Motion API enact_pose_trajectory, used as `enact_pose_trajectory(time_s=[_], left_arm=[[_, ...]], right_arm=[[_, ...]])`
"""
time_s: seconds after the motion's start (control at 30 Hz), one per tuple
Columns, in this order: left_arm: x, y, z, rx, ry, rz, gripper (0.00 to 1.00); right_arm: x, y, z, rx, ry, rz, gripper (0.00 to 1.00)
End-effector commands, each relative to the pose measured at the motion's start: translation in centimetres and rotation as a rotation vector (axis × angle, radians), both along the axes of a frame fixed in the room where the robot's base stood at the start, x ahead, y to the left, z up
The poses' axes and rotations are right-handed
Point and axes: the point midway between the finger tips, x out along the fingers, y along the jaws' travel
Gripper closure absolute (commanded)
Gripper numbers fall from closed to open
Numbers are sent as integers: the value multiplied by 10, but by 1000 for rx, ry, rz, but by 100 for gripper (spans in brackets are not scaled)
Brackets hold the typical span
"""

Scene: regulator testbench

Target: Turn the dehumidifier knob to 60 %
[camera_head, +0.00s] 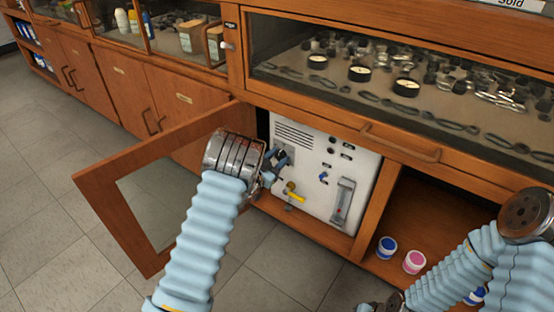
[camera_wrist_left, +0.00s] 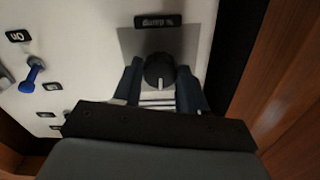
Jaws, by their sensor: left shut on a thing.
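The dehumidifier knob (camera_wrist_left: 159,70) is dark and round with a white pointer line. It sits on a grey plate under a black label (camera_wrist_left: 158,21) in the left wrist view. The pointer faces the bottom of that picture, and the label reads upside down. My left gripper (camera_head: 279,158) is at the upper left of the white panel (camera_head: 312,143) in the head view. In the left wrist view its two blue-grey fingers stand on either side of the knob, shut on it. Scale marks around the knob are not readable. My right gripper's fingers do not show.
An open glass-paned cabinet door (camera_head: 105,212) stands left of my left arm. The panel also has a blue lever (camera_head: 323,177), a yellow handle (camera_head: 296,193) and a flow tube (camera_head: 343,200). Blue (camera_head: 387,247) and pink (camera_head: 414,262) jars stand in the right compartment.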

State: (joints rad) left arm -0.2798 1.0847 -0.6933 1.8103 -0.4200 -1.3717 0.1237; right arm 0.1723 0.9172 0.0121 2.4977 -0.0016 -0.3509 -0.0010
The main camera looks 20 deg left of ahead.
Motion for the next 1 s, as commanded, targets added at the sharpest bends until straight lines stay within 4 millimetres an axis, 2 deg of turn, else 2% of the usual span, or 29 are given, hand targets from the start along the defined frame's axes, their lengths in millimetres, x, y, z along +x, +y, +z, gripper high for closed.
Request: enact_pose_trajectory(time_s=[0.43,1.0], left_arm=[[-1,0,-3,308,-113,1,89],[-1,-1,-2,777,-280,-1,89]], right_arm=[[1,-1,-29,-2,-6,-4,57],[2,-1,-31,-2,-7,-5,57]])
